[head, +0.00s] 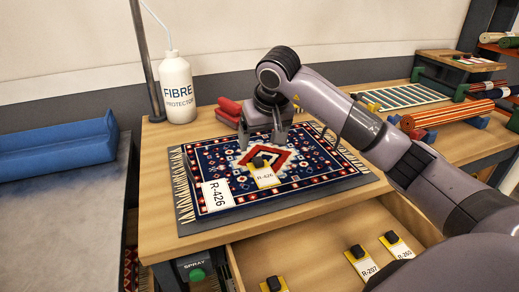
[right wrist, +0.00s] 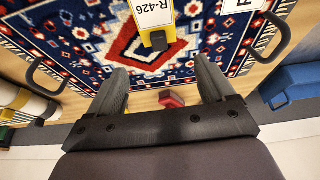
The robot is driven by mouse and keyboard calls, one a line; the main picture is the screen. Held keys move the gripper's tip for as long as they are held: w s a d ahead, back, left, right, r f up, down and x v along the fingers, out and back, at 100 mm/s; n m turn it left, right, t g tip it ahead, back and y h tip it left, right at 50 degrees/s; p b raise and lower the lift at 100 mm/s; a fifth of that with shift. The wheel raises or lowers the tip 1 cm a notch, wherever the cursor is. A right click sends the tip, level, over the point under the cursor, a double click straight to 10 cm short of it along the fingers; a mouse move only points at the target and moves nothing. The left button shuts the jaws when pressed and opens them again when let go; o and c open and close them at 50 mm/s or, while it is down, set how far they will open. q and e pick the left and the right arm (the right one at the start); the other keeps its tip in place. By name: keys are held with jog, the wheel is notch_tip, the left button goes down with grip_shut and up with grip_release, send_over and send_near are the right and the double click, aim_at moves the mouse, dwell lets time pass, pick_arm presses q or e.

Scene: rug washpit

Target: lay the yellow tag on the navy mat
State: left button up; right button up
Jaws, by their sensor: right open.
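The navy mat appears to be the navy patterned rug (head: 310,179) with a red and cream centre, lying on a darker sheet on the wooden table. A yellow tag (head: 264,178) marked R-426, with a black grip block, rests on the rug near its centre. In the right wrist view the tag (right wrist: 151,14) lies beyond the fingertips, its black block (right wrist: 158,41) facing them. My right gripper (head: 262,143) is open and empty above the rug, just behind the tag; its fingers (right wrist: 162,72) are apart from it. My left gripper is out of view.
A white R-426 card (head: 217,195) lies on the rug's left end. An open drawer (head: 310,262) in front holds several yellow tags, including R-207 (head: 366,263). A FIBRE PROTECTOR bottle (head: 177,90) and a thin post stand at the back left. Red blocks (head: 229,108) lie behind the rug.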

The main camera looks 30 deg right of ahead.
jog(key=v, duration=0.4)
jog(key=shift+s+r, duration=0.15)
jog(key=shift+r, duration=0.15)
